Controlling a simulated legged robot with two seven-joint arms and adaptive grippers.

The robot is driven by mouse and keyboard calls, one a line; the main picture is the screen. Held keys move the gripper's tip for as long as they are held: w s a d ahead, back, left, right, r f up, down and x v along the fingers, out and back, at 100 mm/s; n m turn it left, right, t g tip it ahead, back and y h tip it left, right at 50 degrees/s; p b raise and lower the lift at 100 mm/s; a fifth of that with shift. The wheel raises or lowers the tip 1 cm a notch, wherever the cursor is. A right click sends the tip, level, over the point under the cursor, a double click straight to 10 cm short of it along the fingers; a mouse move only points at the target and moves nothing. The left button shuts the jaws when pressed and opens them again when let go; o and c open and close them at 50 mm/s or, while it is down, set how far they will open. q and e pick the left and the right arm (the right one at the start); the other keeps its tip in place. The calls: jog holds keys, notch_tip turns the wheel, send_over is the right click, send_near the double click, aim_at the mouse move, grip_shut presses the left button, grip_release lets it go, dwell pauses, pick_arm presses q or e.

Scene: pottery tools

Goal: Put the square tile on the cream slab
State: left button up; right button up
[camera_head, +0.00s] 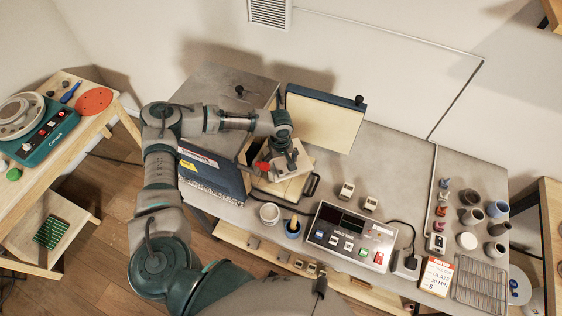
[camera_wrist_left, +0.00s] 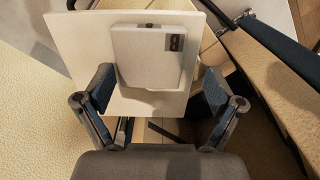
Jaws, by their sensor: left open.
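The square tile (camera_wrist_left: 150,56) is pale grey-white with a small dark mark near its upper right corner. In the left wrist view it lies flat on the larger cream slab (camera_wrist_left: 84,42). The slab shows in the head view as a pale plate (camera_head: 303,163) inside the open blue kiln (camera_head: 212,178). My left gripper (camera_head: 284,162) is over the slab; in the wrist view its open fingers (camera_wrist_left: 158,100) stand either side of the tile's near end, apart from it. In the head view the gripper mostly hides the tile. My right gripper is not in view.
The kiln's open door (camera_head: 324,120) stands behind the gripper. Several small jars and a wire rack (camera_head: 481,283) are at the right.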

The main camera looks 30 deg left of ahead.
aim_at(284, 165)
pick_arm(q)
notch_tip(284, 165, up, 12)
jog(key=b, duration=0.1)
jog(key=shift+d, duration=0.15)
jog(key=shift+d, duration=0.25)
